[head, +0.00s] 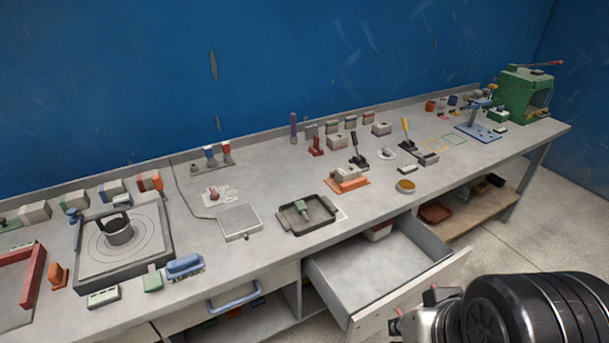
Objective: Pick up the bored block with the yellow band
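I cannot make out a yellow band on any block for certain. Another pale block (347,174) sits on an orange fixture (349,186). A row of blocks with coloured bands (331,127) stands along the back. My gripper (413,307) is at the lower right, in front of the bench by the open drawer, far from these blocks. Its fingertips look apart with nothing between them; it is partly cut off.
A dark tray (310,214) with a green piece, a grey plate (240,221) and a round-ringed fixture (78,270) lie on the bench (270,165). A green machine (522,92) stands at the far right.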

